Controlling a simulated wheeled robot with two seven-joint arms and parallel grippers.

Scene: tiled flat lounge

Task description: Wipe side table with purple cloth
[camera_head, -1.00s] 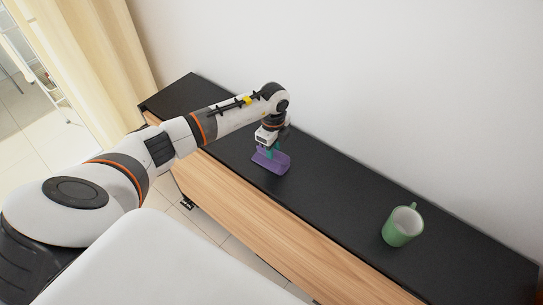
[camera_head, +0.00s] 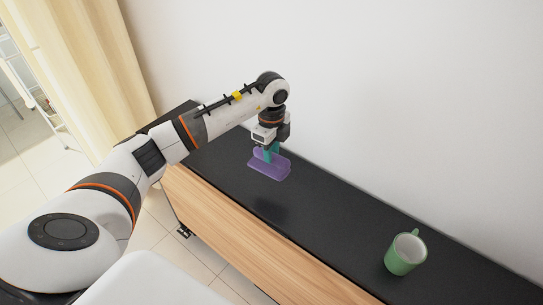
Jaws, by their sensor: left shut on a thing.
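The purple cloth (camera_head: 268,168) is a flat purple piece with a raised part. My left gripper (camera_head: 271,153), with teal fingers, is shut on the cloth and points down. The cloth is held above the side table (camera_head: 330,213), a long table with a black top and a light wood front. A dark shadow lies on the top below the cloth, with a gap between them. My left arm reaches in from the left across the table's far left part and hides some of it. My right gripper is not in view.
A green mug (camera_head: 405,254) stands on the table's right part, its handle toward the wall. A white wall (camera_head: 400,100) runs behind the table. A cream curtain (camera_head: 90,60) hangs at the left. The top between cloth and mug is clear.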

